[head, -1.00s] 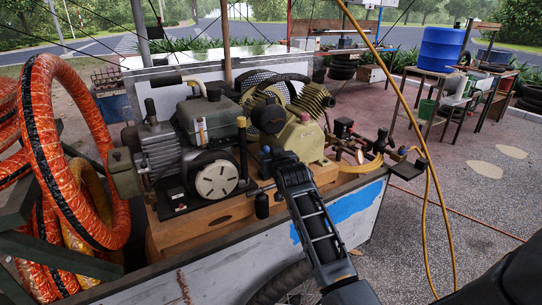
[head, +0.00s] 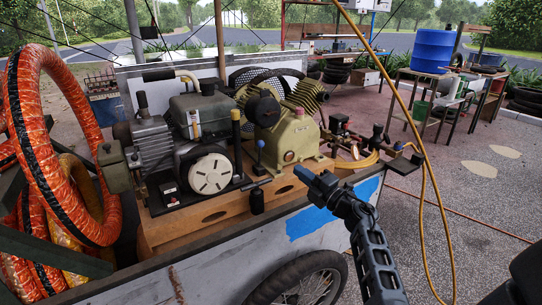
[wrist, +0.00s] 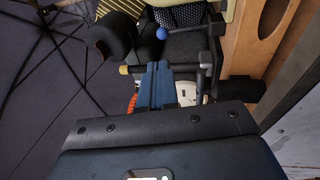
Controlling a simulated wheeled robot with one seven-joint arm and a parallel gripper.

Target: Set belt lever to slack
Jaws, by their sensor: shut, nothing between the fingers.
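The compressor (head: 205,150) sits on a wooden base on the cart. Between the engine and the olive pump (head: 295,135), a short lever with a blue knob (head: 261,144) stands up; the knob also shows in the wrist view (wrist: 162,33). To its left is an upright black lever with a yellow band (head: 236,116). I cannot tell for sure which one is the belt lever. My gripper (head: 299,172) is right of both levers, over the cart's near side, apart from them. Its blue fingers also show in the wrist view (wrist: 156,72), shut and empty.
A black hanging cylinder (head: 257,201) is at the wooden base's front edge. The cart's side wall (head: 230,255) and wheel (head: 305,285) are nearest me. A yellow hose (head: 423,200) hangs at right. Orange hose coils (head: 50,150) fill the left. Open paving lies right of the cart.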

